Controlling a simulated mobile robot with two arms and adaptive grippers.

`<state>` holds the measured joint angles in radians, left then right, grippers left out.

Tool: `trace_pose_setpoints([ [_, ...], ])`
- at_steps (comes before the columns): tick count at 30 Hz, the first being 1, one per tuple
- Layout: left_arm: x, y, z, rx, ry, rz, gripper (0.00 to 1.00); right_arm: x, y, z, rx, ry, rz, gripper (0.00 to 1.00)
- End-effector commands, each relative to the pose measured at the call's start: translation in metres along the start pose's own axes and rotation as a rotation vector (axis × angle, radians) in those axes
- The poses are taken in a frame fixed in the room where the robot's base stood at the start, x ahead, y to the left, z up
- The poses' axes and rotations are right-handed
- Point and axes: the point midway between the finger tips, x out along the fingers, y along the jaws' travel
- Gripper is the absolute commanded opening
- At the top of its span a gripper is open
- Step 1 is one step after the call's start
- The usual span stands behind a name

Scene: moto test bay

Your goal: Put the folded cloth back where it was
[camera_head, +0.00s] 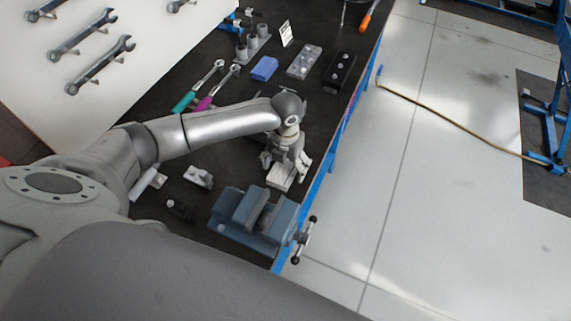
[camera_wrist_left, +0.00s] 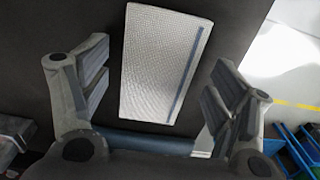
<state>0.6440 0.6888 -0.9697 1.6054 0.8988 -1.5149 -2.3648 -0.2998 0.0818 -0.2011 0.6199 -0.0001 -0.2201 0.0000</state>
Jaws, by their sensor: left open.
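The folded cloth (camera_wrist_left: 163,62) is white with a blue stripe near one edge. In the left wrist view it lies flat on the dark bench top, between and beyond my fingers. In the head view a pale part of it (camera_head: 281,178) shows just below my left gripper (camera_head: 287,160), near the bench's right edge. My left gripper is open, one finger on each side of the cloth in the wrist view, with gaps to both. Whether the fingertips touch the bench cannot be told. My right gripper is not in view.
A blue-grey vise (camera_head: 254,216) stands just in front of the cloth. Ratchets (camera_head: 206,88), a blue block (camera_head: 264,68), a grey case (camera_head: 304,61) and a black case (camera_head: 340,72) lie farther back. The bench's blue edge (camera_head: 322,180) borders open floor. Wrenches (camera_head: 100,65) hang on the left panel.

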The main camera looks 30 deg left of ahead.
Motion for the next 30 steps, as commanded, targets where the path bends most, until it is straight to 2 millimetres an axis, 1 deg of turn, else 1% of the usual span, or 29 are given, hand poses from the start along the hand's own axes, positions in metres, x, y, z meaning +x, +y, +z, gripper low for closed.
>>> trace_pose_setpoints([
  [3,-0.004,0.0,0.0,0.0,-0.001,0.0,0.82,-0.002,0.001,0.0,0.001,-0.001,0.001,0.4],
  [5,-0.007,0.0,0.001,0.0,-0.003,-0.001,0.82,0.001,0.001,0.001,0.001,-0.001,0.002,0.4],
  [7,-0.017,0.0,0.002,0.0,-0.005,-0.001,0.82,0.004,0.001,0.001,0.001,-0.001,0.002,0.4],
  [11,-0.043,0.0,0.002,0.001,-0.007,-0.001,0.82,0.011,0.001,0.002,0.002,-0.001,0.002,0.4],
  [15,-0.074,0.0,0.002,0.001,-0.006,-0.001,0.82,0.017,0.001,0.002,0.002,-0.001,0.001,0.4],
  [18,-0.093,0.0,0.001,0.0,-0.005,0.0,0.82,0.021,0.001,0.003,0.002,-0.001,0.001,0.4],
  [21,-0.108,0.0,0.001,0.0,-0.003,-0.001,0.82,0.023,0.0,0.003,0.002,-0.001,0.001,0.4],
  [25,-0.119,0.0,0.001,-0.002,-0.002,-0.001,0.82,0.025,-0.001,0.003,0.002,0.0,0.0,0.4],
  [30,-0.123,0.0,0.0,-0.001,0.001,0.0,0.82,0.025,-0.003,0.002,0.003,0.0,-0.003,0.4],
])
